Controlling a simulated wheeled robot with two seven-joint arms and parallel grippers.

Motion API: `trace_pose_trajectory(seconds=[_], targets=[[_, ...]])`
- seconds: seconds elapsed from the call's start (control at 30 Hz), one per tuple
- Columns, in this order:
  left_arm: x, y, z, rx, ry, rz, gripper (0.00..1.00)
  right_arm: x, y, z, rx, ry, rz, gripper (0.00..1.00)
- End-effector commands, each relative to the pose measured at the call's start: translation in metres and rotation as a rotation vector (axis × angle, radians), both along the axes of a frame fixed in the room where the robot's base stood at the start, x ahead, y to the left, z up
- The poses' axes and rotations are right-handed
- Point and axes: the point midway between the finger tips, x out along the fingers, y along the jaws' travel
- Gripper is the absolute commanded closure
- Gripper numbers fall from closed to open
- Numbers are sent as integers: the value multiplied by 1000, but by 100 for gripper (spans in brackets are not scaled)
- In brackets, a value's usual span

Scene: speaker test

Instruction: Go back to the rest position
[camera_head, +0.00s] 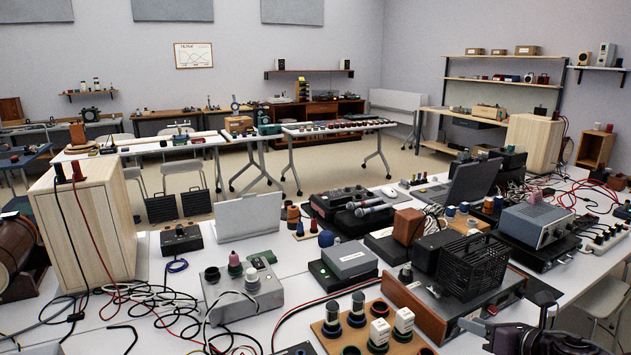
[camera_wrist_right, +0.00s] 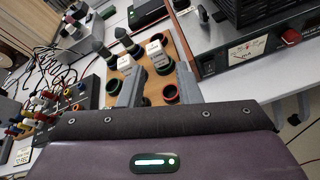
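My right gripper (camera_head: 474,325) is at the bottom right of the head view, near the front edge of the white table (camera_head: 455,346). In the right wrist view, its two grey fingers (camera_wrist_right: 158,88) stand apart with nothing held between them. Beyond the fingers is a wooden board (camera_head: 325,330) with dark ring sockets and several plugs or knobs; it also shows in the wrist view (camera_wrist_right: 122,72). My left gripper is not seen in either view.
A wood-sided amplifier (camera_head: 430,318) stands just left of my right gripper, with a black vented box (camera_head: 473,268) on top. Cables (camera_head: 130,300) and devices crowd the table. A wooden speaker cabinet (camera_head: 105,225) stands at left. A chair (camera_head: 602,305) is at the right.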

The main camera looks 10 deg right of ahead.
Motion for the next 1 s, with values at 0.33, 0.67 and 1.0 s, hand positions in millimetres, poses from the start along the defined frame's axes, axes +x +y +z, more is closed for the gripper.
trace_pose_trajectory(seconds=[0.33, 0.67, 1.0], targets=[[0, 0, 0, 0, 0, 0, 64, -11, 166, -74, 615, 213, -279, 69], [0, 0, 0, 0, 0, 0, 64, -78, 261, -92, 1355, 514, -951, 69], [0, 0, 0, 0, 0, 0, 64, -154, 251, -100, 1738, 623, -1651, 69]])
